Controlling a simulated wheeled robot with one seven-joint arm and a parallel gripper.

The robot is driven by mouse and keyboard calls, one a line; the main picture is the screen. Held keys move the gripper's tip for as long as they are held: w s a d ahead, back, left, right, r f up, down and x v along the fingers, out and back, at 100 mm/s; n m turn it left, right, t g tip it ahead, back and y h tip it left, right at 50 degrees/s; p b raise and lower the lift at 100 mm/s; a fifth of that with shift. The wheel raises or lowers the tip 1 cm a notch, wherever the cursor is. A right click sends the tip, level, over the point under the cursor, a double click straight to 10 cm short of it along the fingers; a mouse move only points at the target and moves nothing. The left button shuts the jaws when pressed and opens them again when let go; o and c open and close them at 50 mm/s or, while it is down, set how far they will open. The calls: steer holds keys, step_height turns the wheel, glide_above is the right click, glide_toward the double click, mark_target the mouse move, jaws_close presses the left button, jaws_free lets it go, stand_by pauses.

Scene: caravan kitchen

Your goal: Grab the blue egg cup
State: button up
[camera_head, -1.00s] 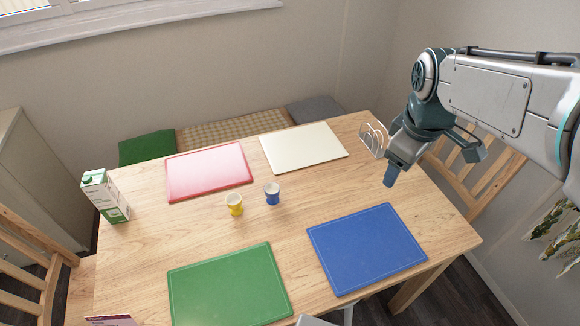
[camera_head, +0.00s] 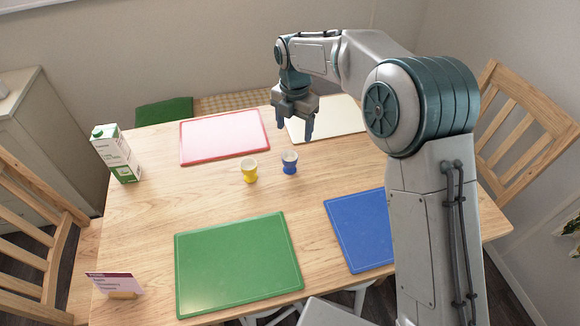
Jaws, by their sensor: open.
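The blue egg cup (camera_head: 289,163) stands upright near the middle of the wooden table, with a pale inside or content at its top. My gripper (camera_head: 294,133) is open and empty, with its fingers pointing down. In the picture it shows just above and behind the blue egg cup, apart from it. A yellow egg cup (camera_head: 250,171) stands close by on the left of the blue one.
A red board (camera_head: 223,138), a cream board (camera_head: 340,115), a green board (camera_head: 238,265) and a blue board (camera_head: 357,230) lie on the table (camera_head: 150,230). A milk carton (camera_head: 117,154) stands at the left. A small card (camera_head: 115,284) stands at the front left. My arm hides the table's right part.

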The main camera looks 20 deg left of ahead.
glide_above(289, 158)
steer(key=s+d, duration=0.1)
steer(key=f, duration=0.9)
steer(key=shift+s+d, duration=0.1)
steer(key=shift+d, duration=0.1)
steer(key=shift+a+f+p, duration=0.15)
steer(key=shift+f, duration=1.2)
steer(key=shift+a+f+p, duration=0.15)
steer(key=shift+f, duration=1.15)
steer(key=c, duration=1.1)
